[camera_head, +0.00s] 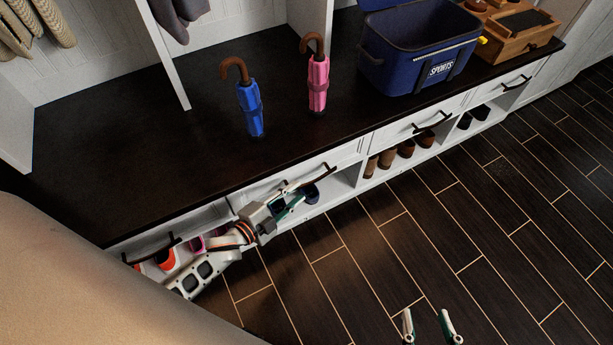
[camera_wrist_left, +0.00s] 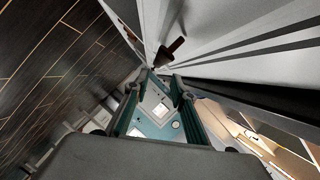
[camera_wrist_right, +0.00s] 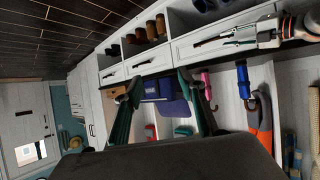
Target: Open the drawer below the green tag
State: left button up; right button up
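My left gripper (camera_head: 296,196) is at the bench front, close to the dark handle (camera_head: 324,172) of a drawer under the blue and pink umbrellas. Its fingers stand partly apart, with a gap between them. The left wrist view shows a dark bar (camera_wrist_left: 172,50), which looks like a handle, just beyond the fingertips (camera_wrist_left: 164,78). I cannot tell whether they touch it. My right gripper (camera_head: 427,324) is open and empty over the floor; its spread fingers show in the right wrist view (camera_wrist_right: 160,82). I cannot make out a green tag.
The dark bench top (camera_head: 180,150) carries a blue umbrella (camera_head: 251,108), a pink umbrella (camera_head: 318,85), a blue sports cooler (camera_head: 420,55) and a wooden box (camera_head: 520,32). Other drawers have dark handles (camera_head: 432,123). Shoes (camera_head: 388,158) fill open cubbies below. The wood floor (camera_head: 400,240) is clear.

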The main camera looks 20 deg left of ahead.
aim_at(307, 184)
pick_arm(q)
jog(key=shift+f+b+x, duration=0.2)
jog(key=shift+b+x, duration=0.35)
jog(key=shift+x, duration=1.45)
jog(key=shift+f+b+x, duration=0.2)
jog(key=shift+b+x, duration=0.3)
jog(key=shift+x, duration=1.5)
jog(key=shift+a, duration=0.15)
grip_shut()
